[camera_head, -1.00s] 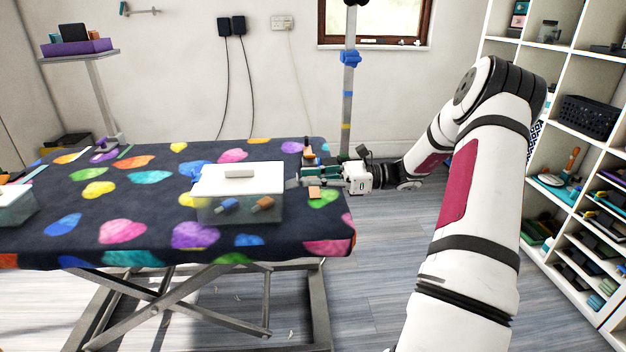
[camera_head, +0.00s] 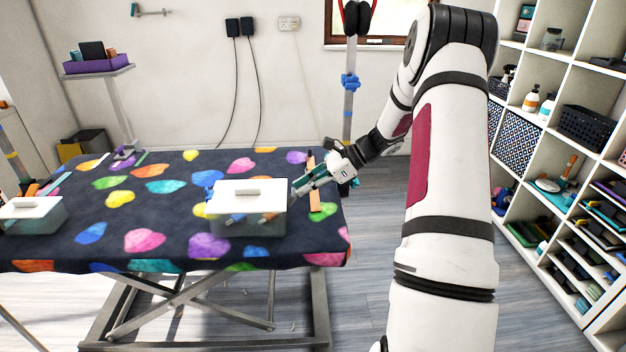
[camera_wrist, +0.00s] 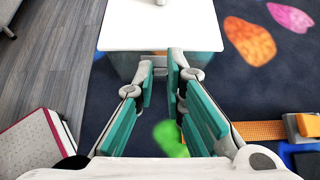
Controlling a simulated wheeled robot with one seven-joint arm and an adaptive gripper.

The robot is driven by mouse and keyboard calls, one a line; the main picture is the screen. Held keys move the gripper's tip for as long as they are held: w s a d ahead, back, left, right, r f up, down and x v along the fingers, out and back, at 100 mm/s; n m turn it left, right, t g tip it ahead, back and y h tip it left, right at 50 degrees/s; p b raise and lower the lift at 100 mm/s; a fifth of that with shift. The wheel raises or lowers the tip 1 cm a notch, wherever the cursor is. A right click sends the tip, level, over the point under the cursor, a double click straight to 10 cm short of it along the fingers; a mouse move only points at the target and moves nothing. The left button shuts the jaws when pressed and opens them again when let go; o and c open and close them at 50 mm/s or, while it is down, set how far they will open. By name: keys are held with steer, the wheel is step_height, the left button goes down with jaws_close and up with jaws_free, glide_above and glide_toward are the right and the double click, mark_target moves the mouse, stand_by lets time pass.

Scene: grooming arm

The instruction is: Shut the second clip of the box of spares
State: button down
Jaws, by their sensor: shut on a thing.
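The box of spares (camera_head: 249,228) is a clear box with a white lid (camera_head: 225,197) on the patterned table; its lid lies on top. Blue and orange items show through its front wall. My gripper (camera_head: 296,188) is at the box's right end, slanting down to the left. In the wrist view, my gripper's teal-padded fingers (camera_wrist: 161,64) reach the box's end wall just below the lid edge (camera_wrist: 150,47). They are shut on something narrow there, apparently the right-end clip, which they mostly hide.
Another clear box with a white lid (camera_head: 32,207) stands at the table's far left. A pole (camera_head: 348,110) rises behind the table's right end. Shelves (camera_head: 560,140) stand at right.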

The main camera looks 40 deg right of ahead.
mark_target(286, 193)
steer(key=a+g+h+p, duration=0.1)
steer(key=w+r+g+h+p, duration=0.1)
steer(key=h+p, duration=0.1)
steer(key=shift+a+r, duration=0.3)
steer(key=shift+a, duration=0.1)
steer(key=shift+w+a+r+g+h+p, duration=0.1)
steer(key=shift+w+a+g+h+p, duration=0.25)
steer(key=shift+g+h+p, duration=0.3)
steer(key=shift+w+a+g+h+p, duration=0.3)
steer(key=shift+g+h+p, duration=0.2)
steer(key=shift+h, duration=0.25)
steer(key=c, duration=1.6)
jaws_free()
steer(key=shift+c, duration=0.2)
steer(key=v, duration=1.2)
